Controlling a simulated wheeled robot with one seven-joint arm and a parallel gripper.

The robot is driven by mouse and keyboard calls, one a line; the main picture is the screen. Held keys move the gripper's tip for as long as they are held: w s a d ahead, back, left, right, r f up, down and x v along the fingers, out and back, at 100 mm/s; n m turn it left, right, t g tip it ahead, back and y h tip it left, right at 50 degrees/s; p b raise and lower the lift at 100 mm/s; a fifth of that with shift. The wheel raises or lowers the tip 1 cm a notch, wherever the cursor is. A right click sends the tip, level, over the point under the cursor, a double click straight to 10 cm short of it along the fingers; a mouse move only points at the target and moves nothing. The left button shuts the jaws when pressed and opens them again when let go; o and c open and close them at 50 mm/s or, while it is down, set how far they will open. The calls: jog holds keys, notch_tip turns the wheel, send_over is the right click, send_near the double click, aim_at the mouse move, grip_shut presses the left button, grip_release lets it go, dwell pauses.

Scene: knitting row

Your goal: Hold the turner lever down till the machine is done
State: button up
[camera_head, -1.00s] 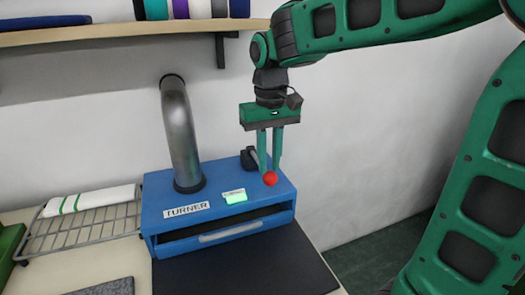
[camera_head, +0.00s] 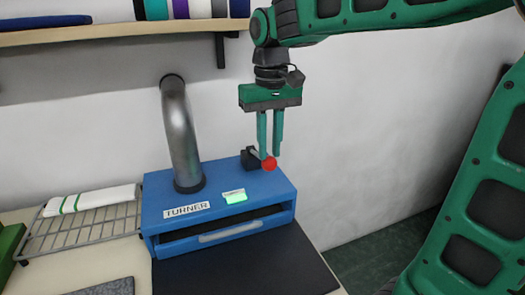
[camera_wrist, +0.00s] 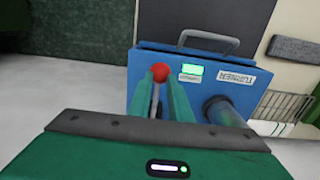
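The turner (camera_head: 165,222) is a blue box with a "TURNER" label, a grey pipe on top and a lit green display (camera_head: 236,198). Its lever has a red ball knob (camera_head: 270,164) and a black pivot at the right of the top. My gripper (camera_head: 270,157) points down at the knob, its two green fingertips on either side of it. In the wrist view the knob (camera_wrist: 160,72) sits between the fingertips (camera_wrist: 160,78), which look closed in on it. The lever stands a little above the box top. The exact contact is partly hidden.
A wire rack (camera_head: 80,232) with a folded white cloth stands left of the turner. A dark mat (camera_head: 245,268) lies in front. A shelf (camera_head: 110,34) with coloured rolls hangs above, left of my arm. The wall is close behind.

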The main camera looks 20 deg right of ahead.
notch_tip(320, 180, up, 9)
dwell(1.1)
jog(key=shift+f, duration=0.1)
jog(key=s+d+f+m, duration=0.3)
jog(key=s+d+f, duration=0.6)
jog(key=s+f, duration=0.2)
jog(key=s+d+f+m, duration=0.3)
jog(key=s+d+f, duration=0.6)
jog(key=s+f, duration=0.2)
jog(key=shift+s, duration=0.5)
jog(key=shift+r, duration=0.1)
jog(key=shift+w+f, duration=0.25)
jog(key=shift+w, duration=0.4)
